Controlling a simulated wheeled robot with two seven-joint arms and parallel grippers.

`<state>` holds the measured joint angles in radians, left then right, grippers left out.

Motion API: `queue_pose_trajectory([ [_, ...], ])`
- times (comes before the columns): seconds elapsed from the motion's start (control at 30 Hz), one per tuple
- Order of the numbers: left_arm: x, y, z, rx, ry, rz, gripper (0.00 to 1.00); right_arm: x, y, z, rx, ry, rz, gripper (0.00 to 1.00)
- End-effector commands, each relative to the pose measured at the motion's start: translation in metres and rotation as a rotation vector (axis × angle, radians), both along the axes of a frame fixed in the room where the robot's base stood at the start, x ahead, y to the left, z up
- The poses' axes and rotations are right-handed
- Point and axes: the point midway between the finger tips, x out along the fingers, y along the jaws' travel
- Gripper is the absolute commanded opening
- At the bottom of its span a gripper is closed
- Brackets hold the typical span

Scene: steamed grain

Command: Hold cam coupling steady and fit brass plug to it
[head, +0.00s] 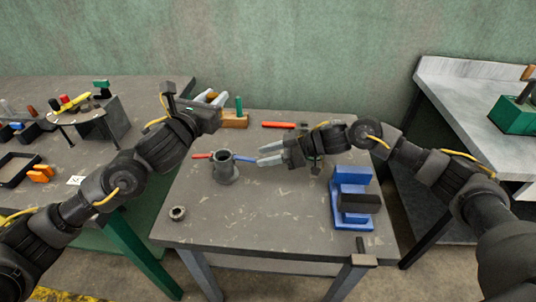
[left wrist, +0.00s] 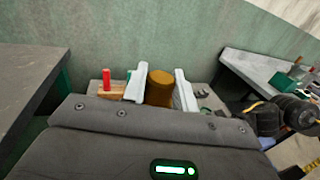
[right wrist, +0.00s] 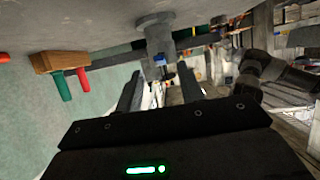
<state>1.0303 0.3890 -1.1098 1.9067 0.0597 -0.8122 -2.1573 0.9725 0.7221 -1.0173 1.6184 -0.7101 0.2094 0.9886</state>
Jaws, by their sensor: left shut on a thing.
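The cam coupling (head: 224,170) is a dark grey hollow cylinder with a flanged base, standing upright on the middle table. The brass plug (left wrist: 160,88) is a brown cylinder between the fingers of my left gripper (left wrist: 160,90). That gripper is shut on it and holds it in the air, above and behind the coupling in the head view. My right gripper (head: 268,155) is open and empty, its fingers pointing left toward the coupling, apart from it. The coupling also shows beyond the fingers in the right wrist view (right wrist: 157,40).
A blue vise (head: 350,215) stands at the table's right. A small dark ring (head: 177,213) lies near the front left. A wooden block (head: 234,121) with upright handles and a red-handled tool (head: 278,125) are at the back. The front middle is clear.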

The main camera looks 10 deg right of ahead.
Motion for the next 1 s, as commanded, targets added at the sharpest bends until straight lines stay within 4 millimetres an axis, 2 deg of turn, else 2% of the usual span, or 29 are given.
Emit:
queue_pose_trajectory([
  [0.17, 0.000, 0.000, 0.001, -0.002, -0.001, 0.000, 0.00, 0.004, 0.015, -0.006, 0.002, 0.001, 0.001, 0.38],
  [0.43, 0.000, 0.000, 0.001, -0.002, -0.001, 0.000, 0.00, 0.016, 0.049, -0.021, 0.002, 0.000, 0.000, 0.38],
  [0.6, 0.000, 0.000, 0.001, -0.002, -0.001, -0.001, 0.00, 0.020, 0.062, -0.026, 0.002, 0.000, -0.001, 0.38],
  [0.93, 0.000, 0.000, 0.001, -0.002, -0.001, -0.001, 0.00, 0.022, 0.065, -0.028, 0.002, -0.001, -0.003, 0.38],
  [1.0, 0.000, 0.000, 0.001, -0.002, -0.001, 0.000, 0.00, 0.022, 0.065, -0.028, 0.002, -0.001, -0.003, 0.32],
])
